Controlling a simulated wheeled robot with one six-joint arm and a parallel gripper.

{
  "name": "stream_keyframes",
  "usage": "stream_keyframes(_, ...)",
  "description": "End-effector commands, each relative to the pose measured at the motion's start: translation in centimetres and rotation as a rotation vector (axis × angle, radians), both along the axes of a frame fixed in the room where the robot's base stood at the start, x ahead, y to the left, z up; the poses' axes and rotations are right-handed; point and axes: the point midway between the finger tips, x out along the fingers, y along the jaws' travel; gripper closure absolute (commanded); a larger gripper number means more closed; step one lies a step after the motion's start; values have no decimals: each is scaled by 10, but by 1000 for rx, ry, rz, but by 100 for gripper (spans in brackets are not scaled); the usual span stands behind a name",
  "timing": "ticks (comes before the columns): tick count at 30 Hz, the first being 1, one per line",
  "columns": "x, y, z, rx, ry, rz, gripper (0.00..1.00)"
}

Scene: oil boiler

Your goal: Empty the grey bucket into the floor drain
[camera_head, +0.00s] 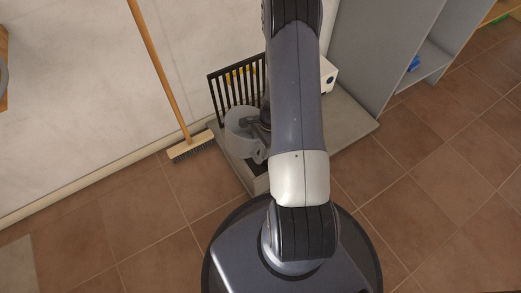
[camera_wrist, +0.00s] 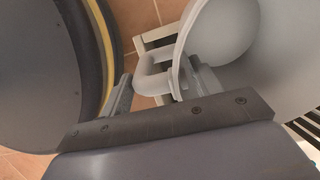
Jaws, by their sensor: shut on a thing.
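The grey bucket (camera_head: 238,119) is in the head view, in front of a dark slatted rack and left of my arm. In the wrist view the bucket (camera_wrist: 278,50) fills the upper right, with its open mouth and smooth inside showing. My gripper (camera_wrist: 160,90) is shut on the bucket's loop handle, which passes between the fingers. In the head view my gripper is mostly hidden by my arm and the bucket. I cannot tell from these views whether the bucket holds liquid. I cannot make out the floor drain for sure in either view.
A grey plinth (camera_head: 345,122) lies under the bucket area, with a dark slatted rack (camera_head: 232,88) and a white box (camera_head: 328,75) on it. A broom (camera_head: 160,75) leans on the wall at left. Grey shelving (camera_head: 375,50) stands right. Tiled floor (camera_head: 130,225) is clear at left.

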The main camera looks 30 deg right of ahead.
Motion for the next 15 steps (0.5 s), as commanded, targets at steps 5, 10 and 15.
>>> stream_keyframes(5,-5,-3,-4,-65,1,15,97)
stream_keyframes(10,-8,-9,-10,-146,-3,55,97)
stream_keyframes(15,-9,-11,-14,-192,-6,77,97)
